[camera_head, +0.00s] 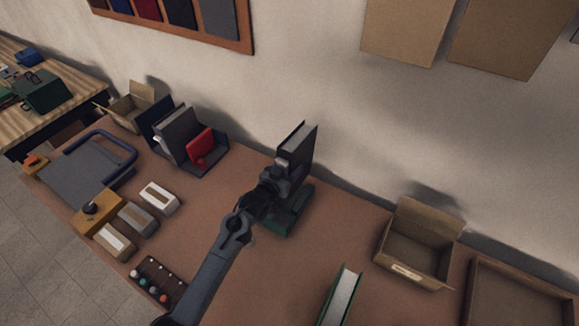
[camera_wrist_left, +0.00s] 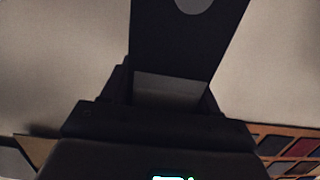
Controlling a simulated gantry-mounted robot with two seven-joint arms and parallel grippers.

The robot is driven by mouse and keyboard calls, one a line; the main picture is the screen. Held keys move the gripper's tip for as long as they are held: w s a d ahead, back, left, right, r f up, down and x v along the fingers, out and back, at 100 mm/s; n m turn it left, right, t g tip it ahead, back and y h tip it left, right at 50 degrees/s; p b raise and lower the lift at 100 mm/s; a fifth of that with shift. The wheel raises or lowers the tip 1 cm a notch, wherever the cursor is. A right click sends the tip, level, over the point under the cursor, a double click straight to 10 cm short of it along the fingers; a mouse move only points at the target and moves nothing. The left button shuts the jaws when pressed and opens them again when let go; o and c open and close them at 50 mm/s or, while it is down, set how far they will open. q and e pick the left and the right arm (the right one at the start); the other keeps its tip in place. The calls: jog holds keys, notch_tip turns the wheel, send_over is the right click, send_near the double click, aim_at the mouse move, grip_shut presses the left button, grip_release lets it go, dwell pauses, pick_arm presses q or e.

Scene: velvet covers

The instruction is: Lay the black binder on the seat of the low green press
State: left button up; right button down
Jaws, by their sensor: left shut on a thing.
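The black binder (camera_head: 306,148) stands upright in my left gripper (camera_head: 284,174), with its pale page edge showing. My left gripper is shut on its lower part. The low green press (camera_head: 297,213) sits on the brown bench below and behind the gripper. My arm hides much of the press, and I cannot tell how far the binder is above it. In the left wrist view the binder (camera_wrist_left: 185,40) rises dark from between the jaws (camera_wrist_left: 170,92), with a grey round mark near the top. My right gripper is in neither view.
A green-covered book (camera_head: 341,296) stands at the front of the bench. An open cardboard box (camera_head: 418,245) and a shallow brown tray (camera_head: 515,295) are to the right. A rack of books with a red one (camera_head: 201,147) is to the left.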

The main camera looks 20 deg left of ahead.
pick_arm(q)
jog(key=shift+f+b, duration=1.3)
jog(key=shift+f, duration=0.2)
jog(key=shift+f+b, duration=0.7)
jog(key=shift+f, duration=0.8)
jog(key=shift+a+f, duration=0.1)
jog(key=o, duration=1.6)
jog(key=shift+f, duration=0.15)
